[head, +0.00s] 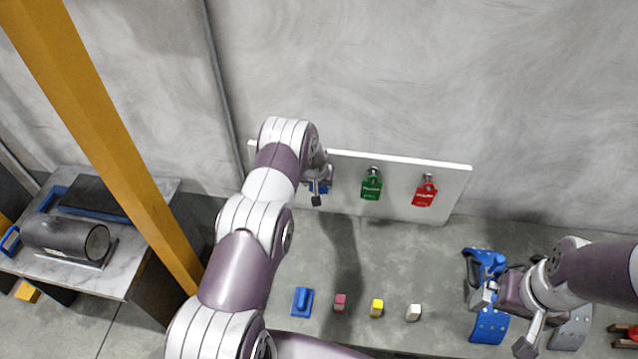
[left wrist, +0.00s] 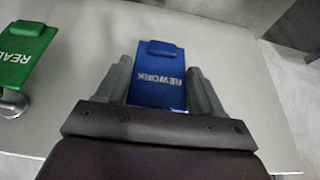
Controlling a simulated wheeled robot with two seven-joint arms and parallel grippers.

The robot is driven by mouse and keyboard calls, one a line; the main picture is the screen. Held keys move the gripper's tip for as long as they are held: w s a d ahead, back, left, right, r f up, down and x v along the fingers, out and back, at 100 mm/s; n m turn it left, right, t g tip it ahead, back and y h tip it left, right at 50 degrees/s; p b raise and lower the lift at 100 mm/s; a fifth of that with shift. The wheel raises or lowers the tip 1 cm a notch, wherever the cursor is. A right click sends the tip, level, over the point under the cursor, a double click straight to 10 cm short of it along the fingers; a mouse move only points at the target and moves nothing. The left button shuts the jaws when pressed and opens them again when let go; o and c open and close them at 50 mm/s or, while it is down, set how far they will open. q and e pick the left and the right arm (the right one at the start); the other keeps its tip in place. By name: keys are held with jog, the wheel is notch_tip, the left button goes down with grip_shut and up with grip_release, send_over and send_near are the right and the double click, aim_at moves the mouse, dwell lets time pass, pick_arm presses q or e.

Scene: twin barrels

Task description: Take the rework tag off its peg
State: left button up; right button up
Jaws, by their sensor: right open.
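The blue rework tag (left wrist: 158,80) is in the left wrist view, its white lettering upside down there. It is against the pale board (head: 445,193). In the left wrist view my left gripper (left wrist: 162,85) has one finger on each side of the tag, with narrow gaps near the fingertips. Its peg is not visible. My right gripper (head: 503,321) is open at the lower right, over a blue object (head: 489,326).
A green tag (head: 371,186) and a red tag (head: 424,193) hang to the right on the board. Below lie a blue block (head: 302,301), a pink block (head: 340,302), a yellow block (head: 376,308) and a white block (head: 413,312). A yellow post (head: 105,140) stands at left.

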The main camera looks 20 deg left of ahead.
pick_arm(q)
jog(key=shift+r, duration=0.2)
jog(key=shift+s+d+r+b, duration=0.15)
jog(key=shift+s+b, duration=0.3)
jog(key=shift+s, duration=0.15)
jog(key=shift+s+d+r+b, duration=0.2)
jog(key=shift+s+b, duration=0.25)
jog(key=shift+s, duration=0.2)
jog(key=shift+s+d+r+b, duration=0.1)
jog(key=shift+s+d+b, duration=0.05)
jog(key=shift+s+b, duration=0.4)
jog(key=s+d+b, duration=0.1)
jog(key=s+b, duration=0.6)
jog(key=b, duration=0.4)
jog(key=shift+d, duration=0.35)
jog(key=shift+w, duration=0.1)
